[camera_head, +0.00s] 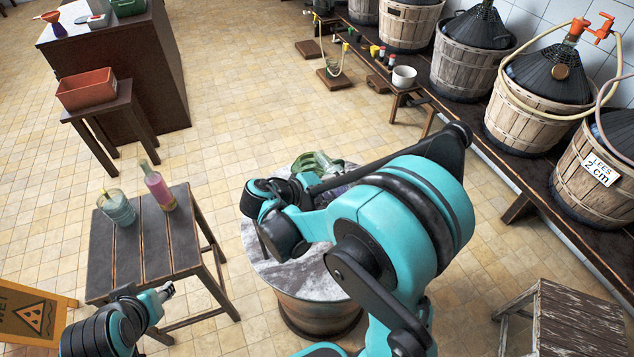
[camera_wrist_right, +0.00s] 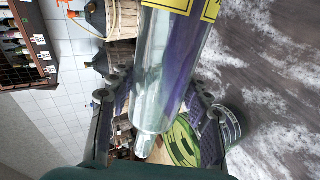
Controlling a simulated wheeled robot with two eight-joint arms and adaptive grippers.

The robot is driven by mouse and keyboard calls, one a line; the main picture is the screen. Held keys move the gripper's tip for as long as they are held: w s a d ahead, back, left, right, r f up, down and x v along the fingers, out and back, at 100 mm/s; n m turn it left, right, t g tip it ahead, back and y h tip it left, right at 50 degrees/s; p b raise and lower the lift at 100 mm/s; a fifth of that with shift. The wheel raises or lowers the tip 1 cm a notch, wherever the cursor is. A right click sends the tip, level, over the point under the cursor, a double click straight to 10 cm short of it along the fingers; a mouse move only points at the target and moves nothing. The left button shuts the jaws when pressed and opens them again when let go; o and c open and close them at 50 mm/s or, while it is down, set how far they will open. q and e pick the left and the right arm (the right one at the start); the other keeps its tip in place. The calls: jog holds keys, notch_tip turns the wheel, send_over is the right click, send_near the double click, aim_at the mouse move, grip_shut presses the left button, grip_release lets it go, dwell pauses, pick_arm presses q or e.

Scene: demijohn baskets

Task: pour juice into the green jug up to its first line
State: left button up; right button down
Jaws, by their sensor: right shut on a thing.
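My right gripper (camera_wrist_right: 160,104) is shut on a clear glass bottle (camera_wrist_right: 158,75) with yellow labels. The bottle looks purple along one side, and its narrow end points down in the right wrist view. In the head view my right arm hides most of the bottle and gripper. A pale green glass thing, apparently the green jug (camera_head: 312,160), shows just beyond my right gripper over the round marble-topped barrel (camera_head: 278,268). Its lines and level cannot be made out. My left gripper (camera_head: 167,291) is low at the left, beside the slatted stool; its jaws are too small to read.
A pink bottle (camera_head: 158,186) and a glass pot with a yellow stick (camera_head: 117,208) stand on the slatted stool (camera_head: 160,245). Basketed demijohns (camera_head: 535,110) line the right bench. A wooden stool (camera_head: 575,320) is lower right. Tiled floor is clear behind the barrel.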

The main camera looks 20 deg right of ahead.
dwell(0.4)
jog(key=r+p, duration=0.1)
jog(key=r+m+t+p, duration=0.1)
jog(key=r, duration=0.1)
jog(key=r+m+t+p, duration=0.1)
jog(key=shift+w+r, duration=0.25)
jog(key=shift+r, duration=0.1)
jog(key=shift+w, duration=0.1)
jog(key=w+r+m+t, duration=0.2)
jog(key=m, duration=0.1)
jog(key=shift+a+r+h, duration=0.1)
jog(key=shift+r+h, duration=0.2)
jog(key=shift+r, duration=0.05)
